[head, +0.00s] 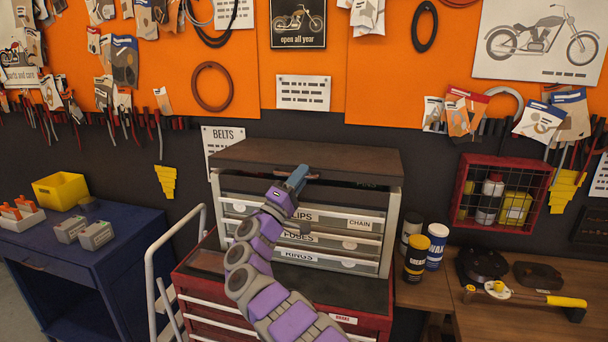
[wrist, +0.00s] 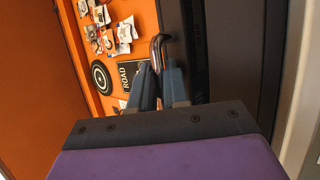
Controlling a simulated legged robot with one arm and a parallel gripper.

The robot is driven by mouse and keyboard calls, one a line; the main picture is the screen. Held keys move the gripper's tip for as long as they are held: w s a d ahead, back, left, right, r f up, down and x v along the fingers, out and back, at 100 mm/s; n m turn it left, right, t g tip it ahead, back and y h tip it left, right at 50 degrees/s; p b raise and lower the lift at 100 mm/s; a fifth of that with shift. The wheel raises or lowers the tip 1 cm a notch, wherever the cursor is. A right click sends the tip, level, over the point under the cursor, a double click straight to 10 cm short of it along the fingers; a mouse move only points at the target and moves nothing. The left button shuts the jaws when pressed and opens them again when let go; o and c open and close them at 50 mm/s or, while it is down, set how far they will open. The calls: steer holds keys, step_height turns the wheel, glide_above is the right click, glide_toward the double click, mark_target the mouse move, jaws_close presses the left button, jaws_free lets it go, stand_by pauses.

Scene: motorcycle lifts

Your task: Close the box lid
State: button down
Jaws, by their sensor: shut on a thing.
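The box (head: 384,232) is a light grey cabinet with several labelled drawers. It stands on a red tool chest. Its dark brown lid (head: 315,156) lies across the top, with a dark gap visible under its front edge; I cannot tell whether it is fully down. My gripper (head: 299,174) is at the middle of the lid's front edge, shut on the lid's handle (head: 314,178). In the wrist view, the blue fingers of my gripper (wrist: 158,78) are around the curved metal handle (wrist: 157,45), beside the dark lid (wrist: 180,30). My purple and grey arm hides part of the drawers.
The red tool chest (head: 205,310) stands below, with a white rail (head: 150,262) at its left. A blue cabinet (head: 105,255) is further left. A wooden bench (head: 500,318) with cans and a hammer is at right. Orange pegboard (head: 240,75) hangs behind.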

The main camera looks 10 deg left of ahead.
steer(key=shift+n+g+y, duration=0.4)
steer(key=f, duration=0.2)
steer(key=a+f, duration=0.1)
steer(key=f, duration=0.1)
steer(key=shift+w+f, duration=0.2)
steer(key=shift+f, duration=0.2)
steer(key=shift+s+r, duration=0.15)
steer(key=shift+r, duration=0.05)
steer(key=c, duration=1.5)
jaws_free()
steer(key=shift+d, duration=0.1)
steer(key=shift+o, duration=0.3)
steer(key=shift+s+d+r, duration=0.15)
steer(key=shift+r, duration=0.2)
steer(key=p+v, duration=0.2)
steer(key=v, duration=1.5)
steer(key=shift+m+h, duration=0.3)
steer(key=shift+r, duration=0.1)
